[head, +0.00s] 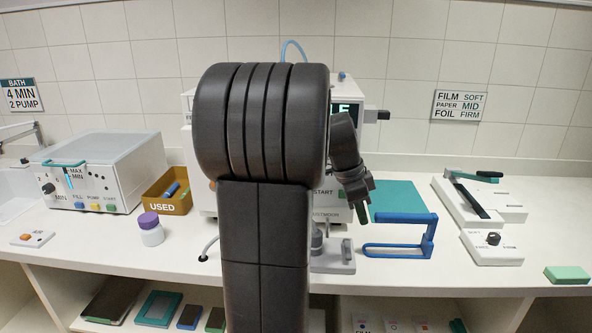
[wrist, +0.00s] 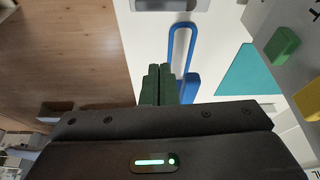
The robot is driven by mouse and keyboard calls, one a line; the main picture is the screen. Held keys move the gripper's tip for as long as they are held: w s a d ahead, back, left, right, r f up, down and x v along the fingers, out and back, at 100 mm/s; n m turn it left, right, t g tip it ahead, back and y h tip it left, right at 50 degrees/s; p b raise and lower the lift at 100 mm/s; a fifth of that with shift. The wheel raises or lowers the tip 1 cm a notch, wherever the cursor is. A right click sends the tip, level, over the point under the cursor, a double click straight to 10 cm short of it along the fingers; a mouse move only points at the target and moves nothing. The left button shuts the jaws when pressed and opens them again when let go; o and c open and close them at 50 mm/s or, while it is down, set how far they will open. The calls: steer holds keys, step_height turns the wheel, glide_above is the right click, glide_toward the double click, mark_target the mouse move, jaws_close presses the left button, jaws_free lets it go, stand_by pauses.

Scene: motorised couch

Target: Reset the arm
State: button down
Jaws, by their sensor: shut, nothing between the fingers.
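My arm stands folded in the middle of the head view, its dark links hiding much of the white machine behind it. My gripper (head: 363,215) hangs tilted downward at the right of the arm, in front of the machine and above the bench. It also shows in the wrist view (wrist: 158,72), where its green fingers lie together with nothing between them. A blue frame (head: 402,238) stands on the bench just right of the gripper. It shows beyond the fingertips in the wrist view (wrist: 180,38); I cannot tell that they touch.
A white machine (head: 203,165) is behind my arm. A teal mat (head: 398,198) lies right of it. A sealer (head: 482,208), a knob box (head: 492,247) and a green block (head: 567,274) are farther right. A bath unit (head: 110,165), tan bin (head: 168,203) and purple-capped bottle (head: 151,232) are left.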

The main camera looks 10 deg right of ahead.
steer(key=x, duration=0.9)
steer(key=shift+s+f, duration=0.15)
steer(key=shift+f, duration=0.05)
steer(key=shift+a+f, duration=0.15)
steer(key=shift+f, duration=0.15)
steer(key=a, duration=0.2)
steer(key=shift+w+a+r, duration=0.15)
steer(key=shift+w+a, duration=0.15)
steer(key=shift+w, duration=0.05)
steer(key=shift+a, duration=0.45)
steer(key=shift+s+p, duration=0.1)
steer(key=shift+p, duration=0.2)
